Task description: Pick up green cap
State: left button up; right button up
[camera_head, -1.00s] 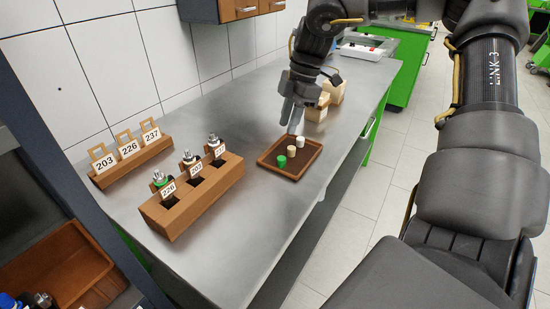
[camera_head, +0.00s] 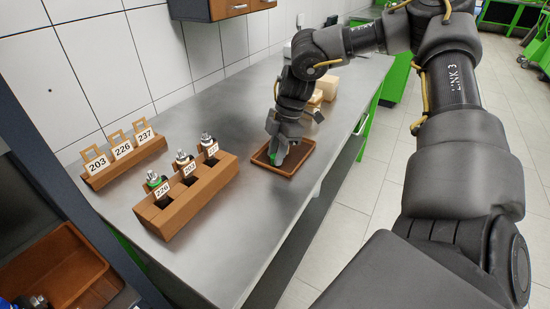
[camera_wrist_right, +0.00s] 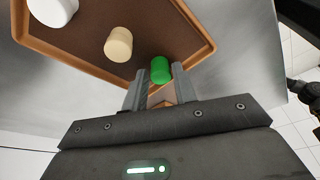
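The green cap (camera_wrist_right: 161,70) shows in the right wrist view at the fingertips of my right gripper (camera_wrist_right: 158,85). The two fingers are apart, and the cap lies at or just beyond their tips, closer to the right-hand finger. I cannot tell whether a finger touches it. A cream cap (camera_wrist_right: 118,44) and a white cap (camera_wrist_right: 53,10) stand beside it on the brown tray (camera_wrist_right: 90,58). In the head view, my right gripper (camera_head: 277,158) points down over the tray (camera_head: 300,165) and hides the caps. My left gripper is not in view.
A wooden rack (camera_head: 190,205) with several numbered parts stands left of the tray on the grey table (camera_head: 235,115). Numbered tags (camera_head: 122,150) stand in a block behind it. Pale blocks (camera_head: 325,88) are behind my right arm. The table between rack and tray is clear.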

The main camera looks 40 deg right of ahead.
jog(key=shift+c, duration=0.5)
grip_shut()
